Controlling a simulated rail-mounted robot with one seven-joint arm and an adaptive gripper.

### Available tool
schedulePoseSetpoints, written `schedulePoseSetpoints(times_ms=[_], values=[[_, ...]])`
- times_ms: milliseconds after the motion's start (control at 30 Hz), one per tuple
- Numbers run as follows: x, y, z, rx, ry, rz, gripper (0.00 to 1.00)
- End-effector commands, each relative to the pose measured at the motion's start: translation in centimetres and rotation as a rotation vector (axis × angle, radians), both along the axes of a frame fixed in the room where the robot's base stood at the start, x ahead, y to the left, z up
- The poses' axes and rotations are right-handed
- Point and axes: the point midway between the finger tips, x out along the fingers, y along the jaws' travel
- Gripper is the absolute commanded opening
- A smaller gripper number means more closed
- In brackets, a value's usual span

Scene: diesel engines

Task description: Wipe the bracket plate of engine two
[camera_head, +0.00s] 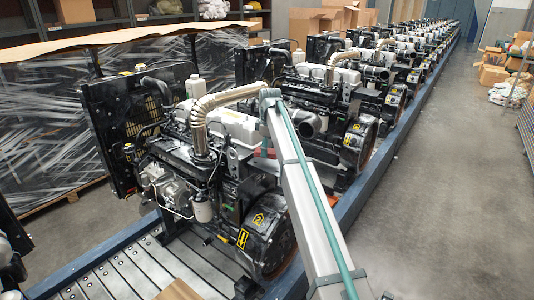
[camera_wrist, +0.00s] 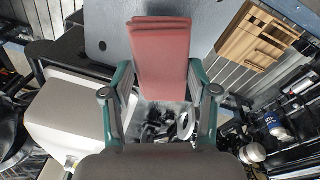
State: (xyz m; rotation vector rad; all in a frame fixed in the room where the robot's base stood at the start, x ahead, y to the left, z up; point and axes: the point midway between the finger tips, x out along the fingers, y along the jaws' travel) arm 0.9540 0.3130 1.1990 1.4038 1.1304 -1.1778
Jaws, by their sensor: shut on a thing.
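My gripper (camera_wrist: 160,72) is shut on a folded red cloth (camera_wrist: 160,45), with one finger on each side of it. In the wrist view, a flat grey plate (camera_wrist: 105,25) with a round hole lies behind the cloth's far end; it looks like the bracket plate. I cannot tell whether the cloth touches it. In the head view, the nearest engine (camera_head: 228,125) carries a yellow number label that looks like a 2. My arm reaches over its right side, and a bit of red (camera_head: 266,154) shows beside the arm. The gripper itself is mostly hidden there.
A curved exhaust pipe (camera_head: 198,120) rises close to my arm, and a black radiator (camera_head: 125,130) stands to the left. More engines line the blue-edged conveyor (camera_head: 345,212) behind. The aisle floor (camera_head: 450,190) at right is clear. A wooden crate (camera_wrist: 257,36) shows in the wrist view.

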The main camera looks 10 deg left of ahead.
Motion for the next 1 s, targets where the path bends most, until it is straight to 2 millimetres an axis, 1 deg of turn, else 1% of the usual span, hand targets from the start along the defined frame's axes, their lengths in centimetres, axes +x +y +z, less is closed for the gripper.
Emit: schedulePoseSetpoints(times_ms=[33,200,500,633,1000], values=[[0.1,0.0,0.7,0.001,-0.001,-0.001,0.03],[0.1,-0.2,2.3,0.001,-0.002,-0.002,0.03],[0.2,-0.4,4.7,0.000,-0.001,-0.004,0.03],[0.2,-0.4,5.1,0.000,-0.001,-0.004,0.03],[0.1,-0.5,5.1,0.000,-0.001,-0.004,0.03]])
